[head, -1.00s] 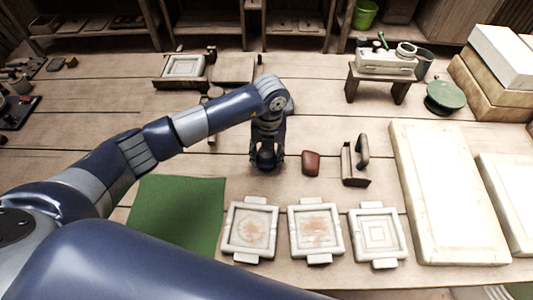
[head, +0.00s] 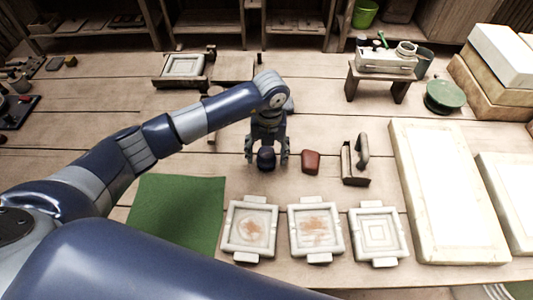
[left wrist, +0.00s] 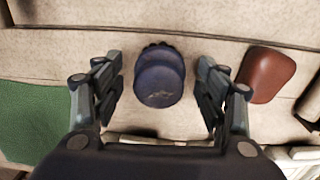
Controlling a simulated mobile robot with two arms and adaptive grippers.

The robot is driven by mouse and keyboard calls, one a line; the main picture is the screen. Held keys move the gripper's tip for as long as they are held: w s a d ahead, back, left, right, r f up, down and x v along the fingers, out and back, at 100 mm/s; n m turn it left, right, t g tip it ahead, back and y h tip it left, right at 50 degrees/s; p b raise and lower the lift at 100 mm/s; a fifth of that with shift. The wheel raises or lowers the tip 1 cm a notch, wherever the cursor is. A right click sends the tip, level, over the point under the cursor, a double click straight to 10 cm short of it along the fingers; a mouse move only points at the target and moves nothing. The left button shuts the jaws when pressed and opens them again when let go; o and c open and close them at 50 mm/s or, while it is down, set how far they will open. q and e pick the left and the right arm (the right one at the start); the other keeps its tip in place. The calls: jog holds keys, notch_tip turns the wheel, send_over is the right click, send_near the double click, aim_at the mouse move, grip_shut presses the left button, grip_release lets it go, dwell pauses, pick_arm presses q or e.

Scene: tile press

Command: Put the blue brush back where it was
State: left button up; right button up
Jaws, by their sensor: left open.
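The blue brush (head: 266,158) is a dark blue rounded piece on the table behind the pressed-tile frames. In the left wrist view it shows from above (left wrist: 160,78), with a dark scalloped edge behind its rounded top. My left gripper (head: 267,162) is open around it, one finger on each side. In the left wrist view there is a gap between the brush and each finger. The gripper hides part of the brush in the head view. My right gripper is not in view.
A red-brown block (head: 311,162) lies just right of the gripper, with a handled tool (head: 355,165) beyond it. A green mat (head: 178,215) and three white frames (head: 250,252) lie in front. A small stand (head: 400,88) is at the back right.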

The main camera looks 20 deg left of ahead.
aim_at(268, 151)
pick_arm(q)
notch_tip(268, 151, up, 11)
jog(key=b, duration=0.1)
jog(key=shift+d, duration=0.2)
dwell(1.3)
